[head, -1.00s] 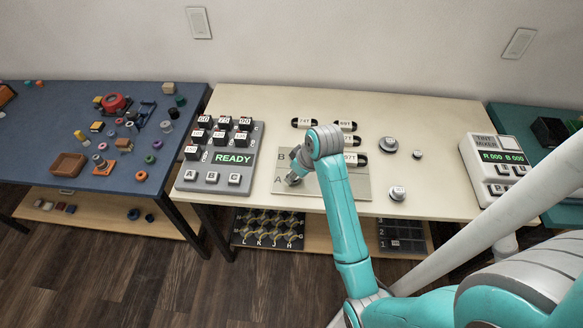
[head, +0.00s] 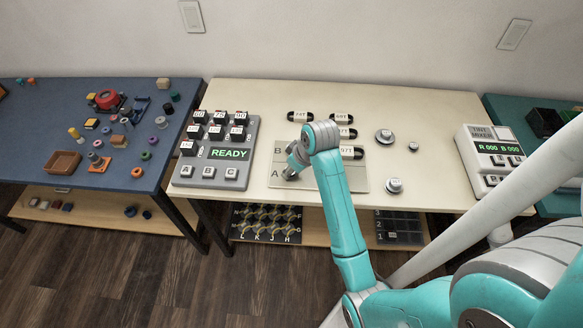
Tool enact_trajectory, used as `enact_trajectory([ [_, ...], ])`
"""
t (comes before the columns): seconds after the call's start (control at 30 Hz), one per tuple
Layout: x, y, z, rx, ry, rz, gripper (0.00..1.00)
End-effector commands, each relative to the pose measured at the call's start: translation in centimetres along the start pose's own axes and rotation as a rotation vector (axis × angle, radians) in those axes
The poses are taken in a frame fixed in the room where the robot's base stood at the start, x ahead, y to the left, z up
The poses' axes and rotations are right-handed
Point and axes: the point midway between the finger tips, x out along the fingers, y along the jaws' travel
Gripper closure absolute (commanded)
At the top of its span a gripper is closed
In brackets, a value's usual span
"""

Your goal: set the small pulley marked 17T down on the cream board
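A pale board (head: 346,180) marked A and B lies flat on the cream table, left of its middle. My gripper (head: 290,174) points down at the board's left side, close to the letter A. The gripper is small and partly covered by my wrist. I cannot tell whether its fingers are open or shut, or whether it holds a pulley. Three grey round parts are on the table right of the board: a larger one (head: 384,135), a small one (head: 413,147) and a labelled one (head: 394,186). Their marks are too small to read, so I cannot pick out 17T.
Several black labelled pieces (head: 300,117) lie behind the board, partly covered by my arm. A grey button panel reading READY (head: 212,172) stands left of the board. A blue table (head: 110,182) with loose parts is further left.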

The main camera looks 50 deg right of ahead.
Motion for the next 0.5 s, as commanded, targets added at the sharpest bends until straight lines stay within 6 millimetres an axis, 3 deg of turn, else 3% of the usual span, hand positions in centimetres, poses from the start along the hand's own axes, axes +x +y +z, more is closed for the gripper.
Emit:
enact_trajectory([
  [0.27,0.33,0.0,0.14,0.0,0.0,0.0,0.93],
  [0.3,0.34,0.0,0.14,0.0,0.0,0.0,0.58],
  [0.4,0.33,0.0,0.14,0.0,0.0,0.0,0.34],
  [0.5,0.33,0.0,0.13,0.0,0.0,0.0,0.34],
])
